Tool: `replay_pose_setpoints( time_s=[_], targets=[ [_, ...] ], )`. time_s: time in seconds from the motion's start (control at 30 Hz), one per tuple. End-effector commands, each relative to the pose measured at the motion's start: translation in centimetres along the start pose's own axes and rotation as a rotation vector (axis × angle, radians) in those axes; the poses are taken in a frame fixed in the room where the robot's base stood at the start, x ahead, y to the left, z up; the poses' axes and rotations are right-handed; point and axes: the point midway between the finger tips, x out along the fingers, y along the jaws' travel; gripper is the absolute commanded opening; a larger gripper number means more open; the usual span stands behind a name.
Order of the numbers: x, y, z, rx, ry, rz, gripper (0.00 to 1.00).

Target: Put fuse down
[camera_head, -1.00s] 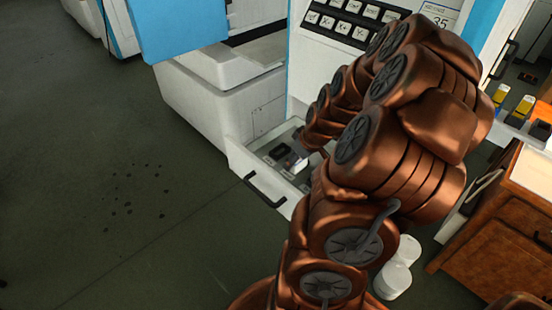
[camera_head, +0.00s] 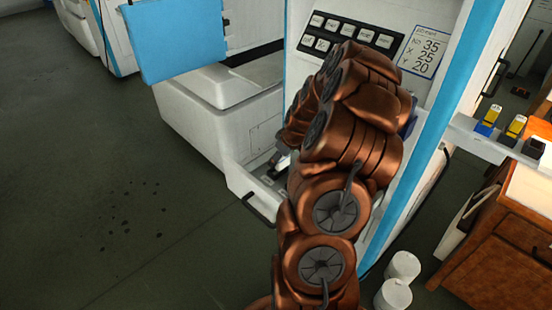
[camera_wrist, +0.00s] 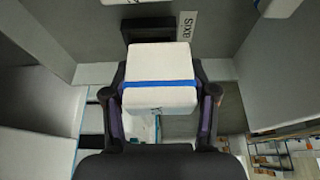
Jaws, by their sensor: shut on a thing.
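The fuse (camera_wrist: 160,101), a white block with a blue band, is in the wrist view between the two dark fingers of my gripper (camera_wrist: 160,84). My gripper is shut on it, one finger against each side. Beyond the fuse is a dark rectangular piece (camera_wrist: 148,24) on a grey surface, next to a white label (camera_wrist: 187,26) with partly readable lettering. I cannot tell whether the fuse touches anything there. In the head view my arm hides the fuse and nearly all of my gripper.
A white drawer (camera_head: 238,181) stands open at the machine's base, largely covered by my arm. A keypad panel (camera_head: 352,33) is above. Yellow-topped parts and a dark block (camera_head: 533,147) sit on a white ledge (camera_head: 470,130) at right. White cylinders (camera_head: 393,295) stand on the floor. The left floor is clear.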

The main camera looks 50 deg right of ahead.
Motion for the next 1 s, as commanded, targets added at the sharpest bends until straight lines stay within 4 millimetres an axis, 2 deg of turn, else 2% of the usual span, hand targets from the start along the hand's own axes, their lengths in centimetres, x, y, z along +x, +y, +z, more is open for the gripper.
replay_pose_setpoints(
  time_s=[0.2,0.33,0.53,0.8,1.0],
  targets=[
    [1.3,1.1,-2.4,-0.001,-0.002,-0.001,0.21],
    [1.7,1.3,-3.0,-0.001,-0.003,-0.004,0.21],
    [2.4,1.3,-2.8,0.001,-0.005,-0.005,0.21],
    [4.7,1.4,-1.8,0.001,-0.004,-0.003,0.21],
    [5.0,1.4,-1.7,0.000,-0.002,-0.001,0.21]
  ],
)
